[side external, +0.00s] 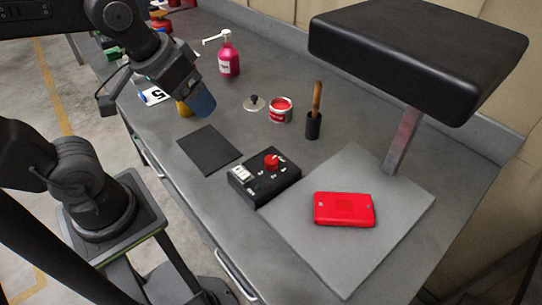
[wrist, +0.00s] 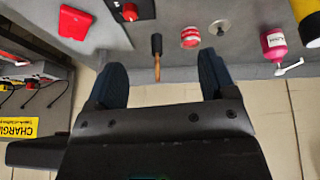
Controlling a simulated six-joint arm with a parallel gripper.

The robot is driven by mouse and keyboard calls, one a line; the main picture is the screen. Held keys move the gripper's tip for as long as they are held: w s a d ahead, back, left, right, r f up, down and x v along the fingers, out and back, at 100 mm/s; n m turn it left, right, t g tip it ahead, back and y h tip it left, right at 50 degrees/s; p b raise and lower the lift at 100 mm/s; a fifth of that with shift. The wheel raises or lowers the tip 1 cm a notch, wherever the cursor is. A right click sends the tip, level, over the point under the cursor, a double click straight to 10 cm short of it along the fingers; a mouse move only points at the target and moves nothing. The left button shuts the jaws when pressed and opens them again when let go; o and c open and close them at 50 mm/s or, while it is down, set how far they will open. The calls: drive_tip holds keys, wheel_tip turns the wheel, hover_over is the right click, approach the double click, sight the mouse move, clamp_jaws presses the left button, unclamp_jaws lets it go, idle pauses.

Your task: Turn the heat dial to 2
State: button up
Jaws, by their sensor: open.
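The heat dial (side external: 271,161) is a red knob on top of a black control box (side external: 264,180), which sits on the grey bench. White marks surround the dial, too small to read. The dial also shows at the top of the wrist view (wrist: 130,11), on the partly cut-off box (wrist: 143,5). My gripper (side external: 203,106) is above the bench at the upper left of the side view, away from the box. In the wrist view my gripper (wrist: 162,78) has its two dark blue fingers wide apart, with nothing between them.
A red case (side external: 344,209) lies on a grey mat (side external: 345,267) under a black padded top (side external: 420,45) on a post. A black mat (side external: 209,149) lies left of the box. A red tin (side external: 280,110), brush holder (side external: 313,126), lid (side external: 254,103) and pink bottle (side external: 228,58) stand behind.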

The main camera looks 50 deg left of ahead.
drive_tip(key=w+d+n+g, duration=0.1)
drive_tip(key=w, duration=0.1)
drive_tip(key=w+d+n, duration=0.1)
drive_tip(key=w, duration=0.1)
drive_tip(key=w+d+n+g, duration=0.1)
drive_tip(key=w+n, duration=0.1)
drive_tip(key=shift+w+d+f+g, duration=0.1)
drive_tip(key=shift+w+f+g, duration=0.15)
drive_tip(key=shift+w+g, duration=0.05)
drive_tip(key=c, duration=0.3)
drive_tip(key=n+g, duration=0.2)
drive_tip(key=n, duration=0.2)
approach(271, 159)
drive_tip(key=f, duration=0.9)
drive_tip(key=shift+w+f, duration=0.15)
drive_tip(key=shift+w, duration=0.05)
drive_tip(key=c, duration=0.9)
